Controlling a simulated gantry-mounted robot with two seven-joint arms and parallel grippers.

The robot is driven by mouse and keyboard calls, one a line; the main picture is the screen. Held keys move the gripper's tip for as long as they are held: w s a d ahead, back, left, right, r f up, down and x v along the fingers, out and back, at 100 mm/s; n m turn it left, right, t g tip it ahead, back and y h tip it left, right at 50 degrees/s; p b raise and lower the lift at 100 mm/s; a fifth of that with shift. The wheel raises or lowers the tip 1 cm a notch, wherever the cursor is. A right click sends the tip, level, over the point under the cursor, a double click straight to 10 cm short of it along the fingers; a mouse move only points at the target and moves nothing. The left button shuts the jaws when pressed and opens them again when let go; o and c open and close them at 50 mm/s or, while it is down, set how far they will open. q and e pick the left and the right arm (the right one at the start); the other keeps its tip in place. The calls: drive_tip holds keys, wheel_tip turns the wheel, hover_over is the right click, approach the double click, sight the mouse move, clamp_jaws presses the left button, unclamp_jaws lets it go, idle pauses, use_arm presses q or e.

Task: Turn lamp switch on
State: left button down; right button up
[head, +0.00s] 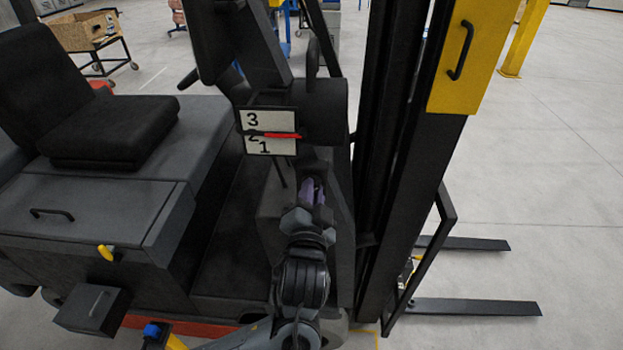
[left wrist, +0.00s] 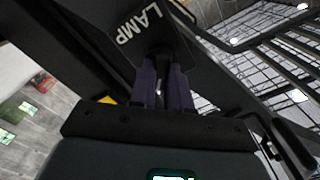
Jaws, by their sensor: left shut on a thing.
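A dark panel with the white word LAMP (left wrist: 138,24) is at the top of the left wrist view. The dark lamp switch (left wrist: 163,52) is below the word and mostly hidden between my fingers. My left gripper (left wrist: 163,72) is shut on it, one purple finger on each side. In the head view my left gripper (head: 313,188) reaches up to the dark console beside the forklift mast, and its fingertips and the switch cannot be made out there. Whether the switch is on or off cannot be told. My right gripper is not in view.
The black mast (head: 405,150) stands close on the right. The black seat (head: 115,132) and grey body are left. Open floor lies beyond the forks (head: 470,307).

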use_arm(q)
drive_tip(key=shift+m+p, duration=1.8)
drive_tip(key=shift+p, duration=0.3)
drive_tip(key=shift+f, duration=0.1)
drive_tip(key=c, duration=1.1)
unclamp_jaws()
drive_tip(key=shift+s, duration=0.1)
